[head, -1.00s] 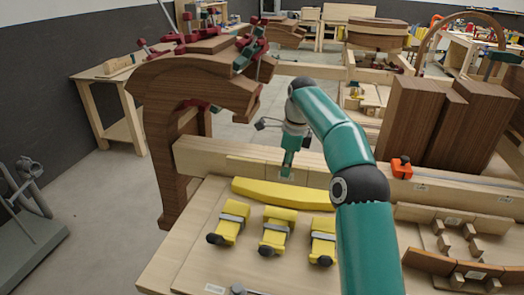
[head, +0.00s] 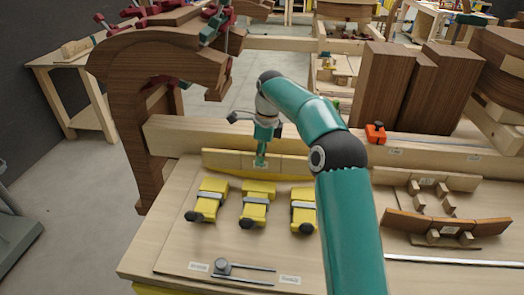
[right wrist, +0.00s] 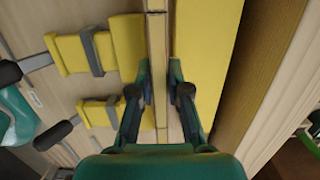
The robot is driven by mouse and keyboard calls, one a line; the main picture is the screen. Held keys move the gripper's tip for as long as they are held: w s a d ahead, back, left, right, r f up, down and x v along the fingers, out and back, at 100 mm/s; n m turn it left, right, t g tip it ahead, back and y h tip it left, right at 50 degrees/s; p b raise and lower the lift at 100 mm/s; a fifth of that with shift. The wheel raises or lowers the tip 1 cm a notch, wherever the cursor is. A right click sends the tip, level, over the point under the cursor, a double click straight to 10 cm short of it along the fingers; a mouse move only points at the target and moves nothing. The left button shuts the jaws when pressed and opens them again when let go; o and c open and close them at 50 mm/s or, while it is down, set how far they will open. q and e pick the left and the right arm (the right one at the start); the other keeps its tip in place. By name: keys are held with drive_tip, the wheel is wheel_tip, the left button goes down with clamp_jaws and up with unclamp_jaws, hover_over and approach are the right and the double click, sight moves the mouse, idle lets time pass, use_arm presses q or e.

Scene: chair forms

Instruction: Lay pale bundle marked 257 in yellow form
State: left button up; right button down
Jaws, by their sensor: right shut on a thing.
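The pale bundle (right wrist: 157,60) is a narrow layered strip between the fingers of my right gripper (right wrist: 160,95) in the right wrist view. My right gripper is shut on it. The yellow form (right wrist: 205,60) runs along the bundle's right side in that view, very close to it; I cannot tell whether they touch. In the head view my right gripper (head: 262,160) points down at the yellow form's place on the bench. The bundle's label is too small to read there. My left gripper is not in view.
Several yellow clamps with grey bands (head: 255,204) lie in a row in front of the form. A long pale beam (head: 170,135) runs behind it. A red-orange clamp (head: 375,132) sits on the beam. A brown curved assembly (head: 450,231) lies at right.

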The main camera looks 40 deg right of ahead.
sight(261, 170)
drive_tip(key=shift+f+b, duration=1.4)
drive_tip(key=shift+f, duration=1.2)
drive_tip(key=shift+f, duration=0.25)
drive_tip(key=c, duration=1.1)
unclamp_jaws()
drive_tip(key=shift+o, duration=0.2)
